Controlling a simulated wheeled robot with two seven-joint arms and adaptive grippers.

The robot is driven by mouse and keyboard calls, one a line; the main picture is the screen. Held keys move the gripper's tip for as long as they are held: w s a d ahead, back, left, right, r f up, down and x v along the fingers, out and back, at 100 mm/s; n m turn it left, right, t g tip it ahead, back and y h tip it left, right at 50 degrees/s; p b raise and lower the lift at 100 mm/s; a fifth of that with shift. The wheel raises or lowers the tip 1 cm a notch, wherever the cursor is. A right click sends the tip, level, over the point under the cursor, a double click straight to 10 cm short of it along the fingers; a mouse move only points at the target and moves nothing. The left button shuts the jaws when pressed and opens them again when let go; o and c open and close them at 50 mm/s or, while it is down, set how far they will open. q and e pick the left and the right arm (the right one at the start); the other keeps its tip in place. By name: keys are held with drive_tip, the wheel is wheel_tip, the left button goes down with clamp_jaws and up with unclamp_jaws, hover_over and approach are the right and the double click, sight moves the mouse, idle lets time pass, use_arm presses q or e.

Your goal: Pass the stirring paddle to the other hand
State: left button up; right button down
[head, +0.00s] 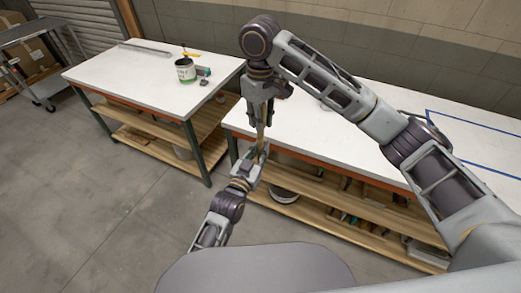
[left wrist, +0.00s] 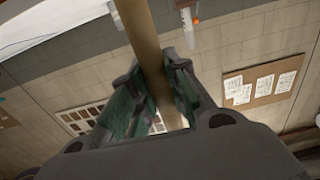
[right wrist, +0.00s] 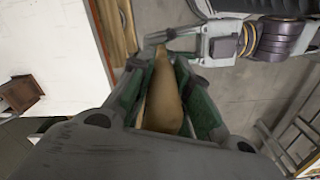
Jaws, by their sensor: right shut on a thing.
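The wooden stirring paddle (head: 260,135) is upright between my two grippers in the head view. My right gripper (head: 263,103) comes down from above and is shut on the paddle. In the right wrist view the broad tan end of the paddle (right wrist: 165,95) lies between its fingers. My left gripper (head: 253,162) points up from below. In the left wrist view the paddle's narrower stick (left wrist: 146,40) runs between its fingers. Whether these fingers press on the stick or only surround it is unclear.
A left workbench (head: 130,75) carries a paint can (head: 186,72) and small items. A right workbench (head: 240,119), partly behind my right arm, has lower shelves with a round container (head: 284,195). Grey floor (head: 90,210) is clear at left. A cart (head: 42,85) stands far left.

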drive_tip(key=c, duration=1.3)
unclamp_jaws()
drive_tip(key=shift+o, duration=0.2)
drive_tip(key=shift+r, duration=0.1)
drive_tip(key=shift+r, duration=5.9)
